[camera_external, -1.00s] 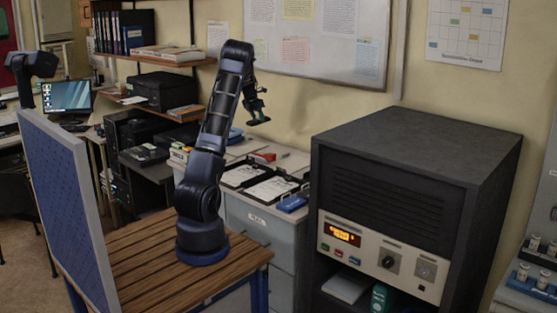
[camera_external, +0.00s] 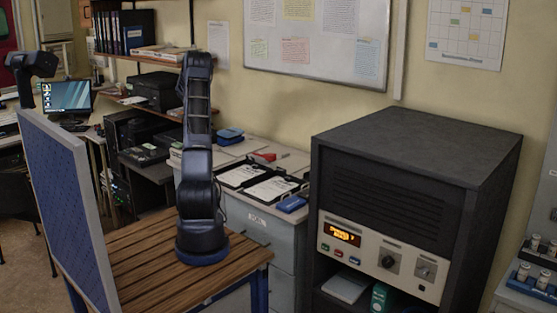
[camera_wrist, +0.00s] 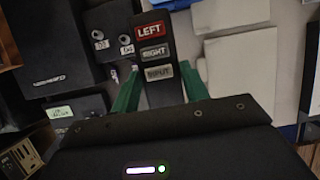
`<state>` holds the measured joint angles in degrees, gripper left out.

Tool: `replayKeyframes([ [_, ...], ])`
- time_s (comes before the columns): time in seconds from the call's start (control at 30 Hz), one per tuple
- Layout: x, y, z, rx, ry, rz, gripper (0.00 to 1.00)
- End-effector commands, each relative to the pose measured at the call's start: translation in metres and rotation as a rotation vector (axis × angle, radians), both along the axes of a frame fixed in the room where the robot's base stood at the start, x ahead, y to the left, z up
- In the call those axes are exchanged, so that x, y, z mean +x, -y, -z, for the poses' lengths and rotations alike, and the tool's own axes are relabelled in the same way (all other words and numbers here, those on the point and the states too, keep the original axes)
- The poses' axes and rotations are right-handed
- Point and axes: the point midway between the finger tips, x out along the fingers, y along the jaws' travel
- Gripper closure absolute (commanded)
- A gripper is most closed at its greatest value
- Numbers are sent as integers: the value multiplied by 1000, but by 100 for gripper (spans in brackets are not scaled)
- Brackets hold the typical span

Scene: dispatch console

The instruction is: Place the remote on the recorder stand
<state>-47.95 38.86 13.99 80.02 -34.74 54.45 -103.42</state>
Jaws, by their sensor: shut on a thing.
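My gripper (camera_wrist: 160,68) shows in the wrist view, its two green fingers shut on a slim dark remote. The remote (camera_wrist: 174,92) has a red button marked LEFT and grey buttons marked RIGHT and INPUT. It points away from the palm and is held above the furniture. I cannot tell for sure which thing is the recorder stand.
A grey cabinet top holds black trays of paper (camera_external: 272,190), a blue box (camera_external: 292,204) and a red stapler-like item (camera_external: 263,157). A large dark console (camera_external: 400,150) stands to the right. Shelves with a black printer (camera_external: 158,88) are behind left.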

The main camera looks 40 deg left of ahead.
Motion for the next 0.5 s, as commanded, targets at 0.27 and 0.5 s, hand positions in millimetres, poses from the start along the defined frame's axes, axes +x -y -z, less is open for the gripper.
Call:
replayKeyframes([
  [0.27, -80, -69, 12, 0, 0, -2, 80],
  [0.5, -139, -110, 18, 0, 1, 1, 80],
])
